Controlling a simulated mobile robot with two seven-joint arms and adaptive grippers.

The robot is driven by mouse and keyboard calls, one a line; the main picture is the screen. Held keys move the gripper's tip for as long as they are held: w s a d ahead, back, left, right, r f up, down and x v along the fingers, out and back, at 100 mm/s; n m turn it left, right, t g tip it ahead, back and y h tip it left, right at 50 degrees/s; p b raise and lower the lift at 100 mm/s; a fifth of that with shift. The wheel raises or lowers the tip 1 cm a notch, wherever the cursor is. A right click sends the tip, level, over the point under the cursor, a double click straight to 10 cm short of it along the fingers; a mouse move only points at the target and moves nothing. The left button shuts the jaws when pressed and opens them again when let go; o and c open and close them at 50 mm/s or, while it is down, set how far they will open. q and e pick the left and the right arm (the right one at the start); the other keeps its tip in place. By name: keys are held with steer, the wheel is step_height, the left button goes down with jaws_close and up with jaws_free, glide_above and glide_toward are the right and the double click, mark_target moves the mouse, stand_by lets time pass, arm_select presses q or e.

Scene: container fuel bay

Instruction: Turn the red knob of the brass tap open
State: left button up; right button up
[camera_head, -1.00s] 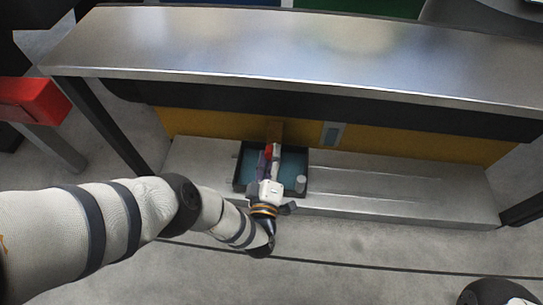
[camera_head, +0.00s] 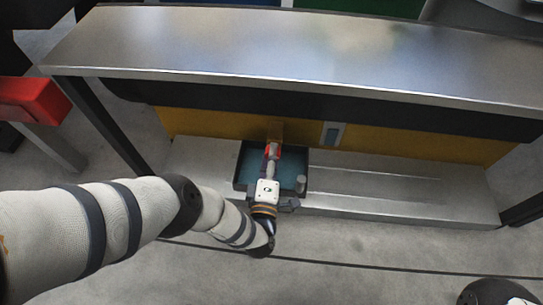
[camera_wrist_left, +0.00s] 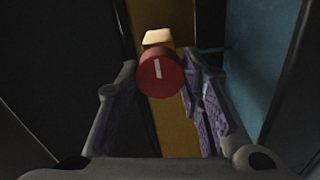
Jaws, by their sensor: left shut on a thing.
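The tap's red knob (camera_head: 273,151) is in front of a brass-coloured body (camera_head: 275,131) on the yellow panel. In the left wrist view the round knob (camera_wrist_left: 160,76) shows face on, with a white mark that stands nearly upright with a slight tilt. My left gripper (camera_head: 271,154) is at the knob, reaching in from the front. Its two purple-padded fingers are shut on the knob, one at each side in the wrist view. The fingers hide part of the knob and tap in the head view. My right gripper is not in view.
A dark tray (camera_head: 240,185) with a teal inside sits on a grey metal ledge (camera_head: 400,195) below the tap. A small grey cylinder (camera_head: 301,182) stands at its right side. A steel shelf (camera_head: 300,55) overhangs above. A red box (camera_head: 33,98) is at left.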

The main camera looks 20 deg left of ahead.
arm_select(q)
steer(key=o, duration=1.2)
steer(key=shift+c, duration=0.2)
steer(key=o, duration=0.5)
step_height(320, 180, up, 10)
steer(key=shift+d+f, duration=0.15)
steer(key=shift+f, duration=0.05)
steer(key=shift+r, duration=0.3)
steer(key=c, duration=0.5)
